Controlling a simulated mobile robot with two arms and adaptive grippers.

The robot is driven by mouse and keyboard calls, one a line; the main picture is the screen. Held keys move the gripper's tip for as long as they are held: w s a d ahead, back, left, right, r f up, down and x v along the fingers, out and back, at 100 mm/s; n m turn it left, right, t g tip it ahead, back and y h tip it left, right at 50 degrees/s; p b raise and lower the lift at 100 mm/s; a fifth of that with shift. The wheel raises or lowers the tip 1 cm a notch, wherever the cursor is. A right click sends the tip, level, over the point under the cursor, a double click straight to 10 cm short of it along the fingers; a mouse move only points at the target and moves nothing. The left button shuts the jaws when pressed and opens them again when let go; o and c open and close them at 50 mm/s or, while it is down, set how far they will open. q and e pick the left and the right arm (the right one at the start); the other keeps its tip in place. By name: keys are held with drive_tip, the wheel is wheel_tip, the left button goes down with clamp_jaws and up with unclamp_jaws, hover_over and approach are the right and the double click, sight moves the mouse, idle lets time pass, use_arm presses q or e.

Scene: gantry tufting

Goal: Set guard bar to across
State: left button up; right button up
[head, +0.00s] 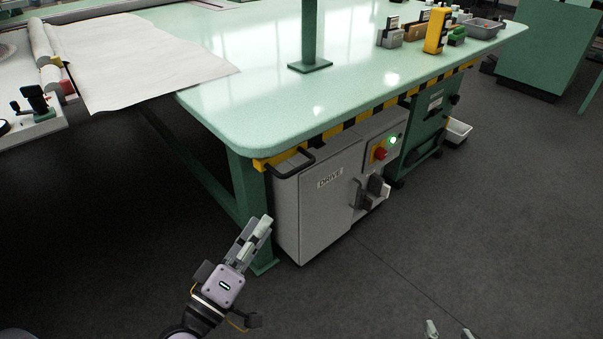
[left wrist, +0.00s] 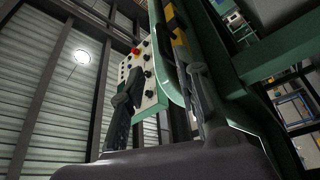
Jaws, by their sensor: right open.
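A yellow-and-black striped bar (head: 330,133) runs along under the front edge of the green table and looks like the guard bar. A black loop handle (head: 296,165) is at its left end. The striped part also shows in the left wrist view (left wrist: 179,42). My left gripper (head: 262,222) is low in front of the table's near leg, below and left of the handle, apart from it. In the left wrist view its fingers (left wrist: 160,98) stand apart with nothing between them. My right gripper (head: 450,331) shows only its fingertips at the bottom edge, apart and empty.
A grey drive cabinet (head: 318,208) with a red knob, a lit green lamp and a dark lever stands under the table. The green tabletop (head: 250,85) carries a post, white cloth and small boxes. The dark floor (head: 480,210) at the right is clear.

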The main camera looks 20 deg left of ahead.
use_arm(q)
drive_tip(key=p, duration=0.3)
approach(302, 165)
drive_tip(key=w, duration=0.1)
drive_tip(key=x, duration=0.3)
drive_tip(key=shift+w+d+r, duration=0.1)
drive_tip(key=shift+w, duration=0.2)
drive_tip(key=p+x, duration=0.1)
drive_tip(key=x, duration=0.3)
drive_tip(key=shift+w+d, duration=0.1)
drive_tip(key=shift+w, duration=0.55)
use_arm(e)
drive_tip(key=s+d+f+g+h, duration=0.1)
drive_tip(key=s+d+f+g, duration=0.1)
drive_tip(key=s, duration=0.4)
drive_tip(key=s+d+f+g, duration=0.2)
drive_tip(key=s+g, duration=0.3)
drive_tip(key=s, duration=0.1)
drive_tip(key=shift+h, duration=0.4)
use_arm(q)
drive_tip(key=shift+c, duration=0.2)
use_arm(e)
drive_tip(key=shift+f, duration=0.1)
use_arm(q)
clamp_jaws()
